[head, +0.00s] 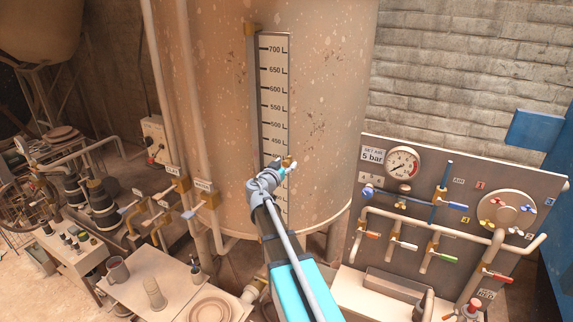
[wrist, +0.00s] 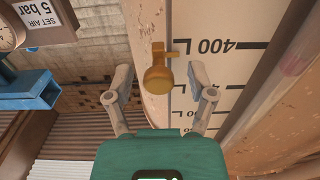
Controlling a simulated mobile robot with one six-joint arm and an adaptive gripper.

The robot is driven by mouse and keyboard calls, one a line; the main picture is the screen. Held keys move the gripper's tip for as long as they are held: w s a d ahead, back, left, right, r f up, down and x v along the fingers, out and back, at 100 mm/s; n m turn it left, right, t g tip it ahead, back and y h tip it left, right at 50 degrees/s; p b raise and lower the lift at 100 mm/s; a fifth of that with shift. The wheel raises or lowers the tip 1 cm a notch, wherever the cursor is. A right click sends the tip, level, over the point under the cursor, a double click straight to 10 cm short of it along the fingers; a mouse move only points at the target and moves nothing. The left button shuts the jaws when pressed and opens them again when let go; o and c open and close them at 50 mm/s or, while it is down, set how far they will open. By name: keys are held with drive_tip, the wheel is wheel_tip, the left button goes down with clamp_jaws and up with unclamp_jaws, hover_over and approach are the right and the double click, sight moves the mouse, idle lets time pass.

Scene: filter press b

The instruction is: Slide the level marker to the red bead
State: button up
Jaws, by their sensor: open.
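The level marker, a brass-coloured knob with a short pointer (wrist: 158,72), sits at the edge of the white scale (wrist: 215,75), close to the 400 mark. In the head view the marker (head: 288,160) shows just beyond my gripper (head: 280,170). In the wrist view my gripper (wrist: 159,85) is open, with one finger on each side of the marker and a gap on both sides. The scale stands upright on the big tank (head: 340,100). A sight tube (wrist: 285,75) runs beside it, with a pinkish-red part at upper right that may be the red bead. My gripper hides part of the scale's lower numbers in the head view.
A valve panel with a gauge (head: 403,163) and coloured handles stands at right. Pipes (head: 200,110) run up the tank's left side. A bench with a mug (head: 117,270) and plates is at lower left. The space before the tank's upper scale is clear.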

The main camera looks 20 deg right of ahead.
drive_tip(key=v, duration=1.2)
idle(0.6)
drive_tip(key=s+f+n+g+y+b, duration=0.1)
drive_tip(key=s+f+g+y+b, duration=0.2)
drive_tip(key=f, duration=0.5)
drive_tip(key=s+f+n+g+b, duration=0.1)
drive_tip(key=s+f+b, duration=0.2)
drive_tip(key=f+b, duration=0.35)
drive_tip(key=s+f+n+g+y+b, duration=0.1)
drive_tip(key=s+f+g+y+b, duration=0.15)
drive_tip(key=f, duration=0.65)
drive_tip(key=s+a+f+n+g+y+b, duration=0.2)
drive_tip(key=s+a+f+n+y+b, duration=0.1)
drive_tip(key=f, duration=0.6)
drive_tip(key=s+a+f+n+g+y+b, duration=0.2)
drive_tip(key=s+a+f+n+y+b, duration=0.2)
drive_tip(key=s+a+f+b, duration=0.3)
drive_tip(key=shift+a+f+y+b, duration=0.55)
drive_tip(key=shift+a+f+y, duration=0.45)
drive_tip(key=shift+a, duration=0.5)
drive_tip(key=shift+s+f+g, duration=0.1)
drive_tip(key=shift+s+g, duration=0.05)
drive_tip(key=shift+g, duration=0.1)
